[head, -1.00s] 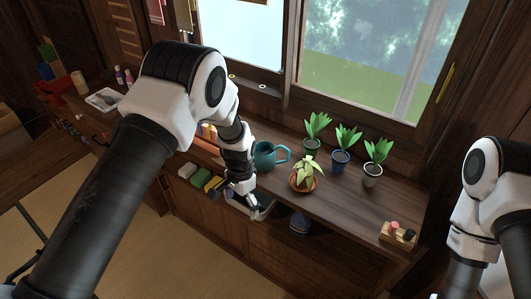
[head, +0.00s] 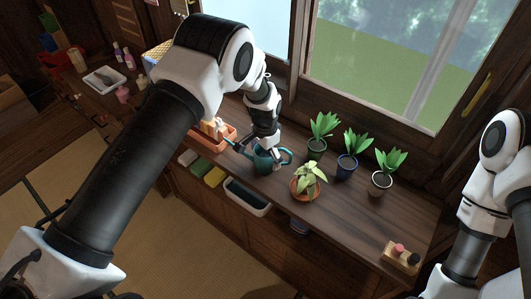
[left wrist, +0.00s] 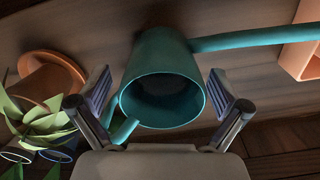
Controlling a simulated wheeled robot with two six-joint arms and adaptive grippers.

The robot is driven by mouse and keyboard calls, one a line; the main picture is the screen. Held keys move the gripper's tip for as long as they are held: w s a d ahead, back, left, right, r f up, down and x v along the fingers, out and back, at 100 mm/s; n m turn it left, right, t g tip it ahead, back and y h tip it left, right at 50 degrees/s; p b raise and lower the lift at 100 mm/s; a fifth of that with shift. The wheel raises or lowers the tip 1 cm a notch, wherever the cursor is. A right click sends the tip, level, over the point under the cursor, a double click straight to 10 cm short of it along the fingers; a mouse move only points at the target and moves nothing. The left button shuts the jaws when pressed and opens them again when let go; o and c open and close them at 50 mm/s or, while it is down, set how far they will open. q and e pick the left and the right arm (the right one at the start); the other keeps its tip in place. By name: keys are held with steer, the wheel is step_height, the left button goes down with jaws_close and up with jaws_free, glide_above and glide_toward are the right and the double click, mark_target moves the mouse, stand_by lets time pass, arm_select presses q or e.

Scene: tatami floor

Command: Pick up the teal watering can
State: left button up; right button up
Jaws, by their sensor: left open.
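The teal watering can (head: 262,161) stands on the wooden counter, left of the potted plants, partly hidden by my left gripper (head: 266,146). My left gripper is over the can from above. In the left wrist view, the can (left wrist: 162,88) shows its open round top between the two spread fingers (left wrist: 160,98), one on each side. Its spout runs to the right and part of its handle shows at lower left. The fingers are open; I cannot tell whether they touch it. My right arm shows at the right edge, but its gripper is out of frame.
A plant in a terracotta pot (head: 304,195) stands just right of the can, with several potted plants behind it. An orange tray (head: 212,141) is close on the left. A small wooden block holder (head: 400,260) stands at the counter's right end, with bare counter before it.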

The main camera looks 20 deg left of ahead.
arm_select(q)
steer(key=shift+w+a+f, duration=0.1)
steer(key=shift+w+f, duration=0.05)
steer(key=shift+f, duration=0.5)
steer(key=shift+w+f, duration=0.15)
steer(key=shift+f, duration=0.45)
steer(key=shift+s+r, duration=0.1)
steer(key=shift+s, duration=0.2)
steer(key=c, duration=1.2)
